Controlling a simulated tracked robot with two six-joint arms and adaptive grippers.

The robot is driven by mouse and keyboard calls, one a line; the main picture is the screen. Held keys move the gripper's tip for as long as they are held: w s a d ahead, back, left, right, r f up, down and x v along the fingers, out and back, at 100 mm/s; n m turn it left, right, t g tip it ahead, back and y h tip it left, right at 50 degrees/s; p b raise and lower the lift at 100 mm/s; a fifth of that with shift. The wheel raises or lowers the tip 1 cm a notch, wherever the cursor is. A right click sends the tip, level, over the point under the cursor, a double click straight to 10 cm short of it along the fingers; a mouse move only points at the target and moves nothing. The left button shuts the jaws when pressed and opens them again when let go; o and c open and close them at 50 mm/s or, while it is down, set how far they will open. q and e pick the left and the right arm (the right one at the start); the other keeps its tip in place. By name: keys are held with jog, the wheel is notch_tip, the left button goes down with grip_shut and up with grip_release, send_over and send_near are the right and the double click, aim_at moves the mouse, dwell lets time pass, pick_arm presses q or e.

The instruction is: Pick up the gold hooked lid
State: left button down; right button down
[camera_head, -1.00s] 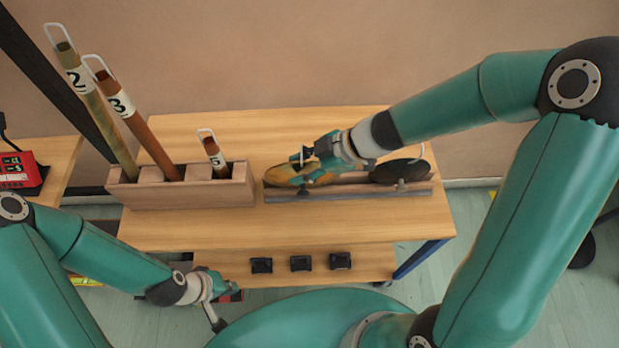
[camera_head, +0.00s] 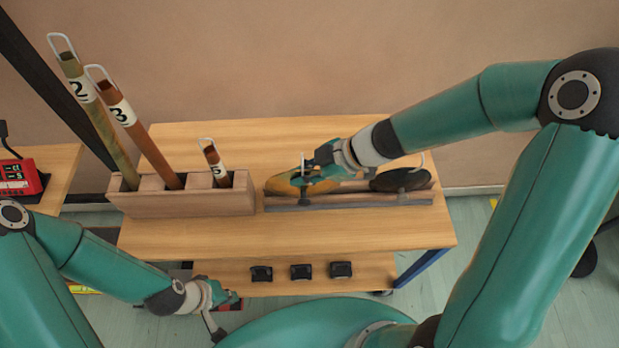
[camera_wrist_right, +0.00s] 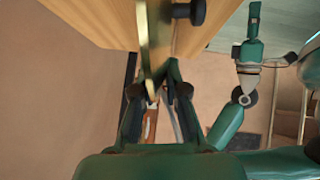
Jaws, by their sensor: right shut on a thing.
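The gold hooked lid (camera_head: 280,185) is in the wooden rack on the table, left of a dark lid (camera_head: 400,180). A pale upright hook shows above the gold lid. My right gripper (camera_head: 308,180) reaches it from the right and covers part of it. In the right wrist view the gold lid (camera_wrist_right: 148,45) appears edge-on, with its edge at the fingertips of my right gripper (camera_wrist_right: 157,78), which is shut on it. My left gripper (camera_head: 228,298) hangs low at the left, away from the lids; its jaw state is unclear.
The rack (camera_head: 350,202) has a grey front rail and supports the lids. A wooden holder (camera_head: 185,203) with numbered tubes stands left of it. The table front (camera_head: 290,235) is clear. Several black blocks (camera_head: 300,272) sit on the lower shelf. A red device (camera_head: 20,180) is at far left.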

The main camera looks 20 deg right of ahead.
jog(key=shift+s+a, duration=0.15)
jog(key=shift+s, duration=0.1)
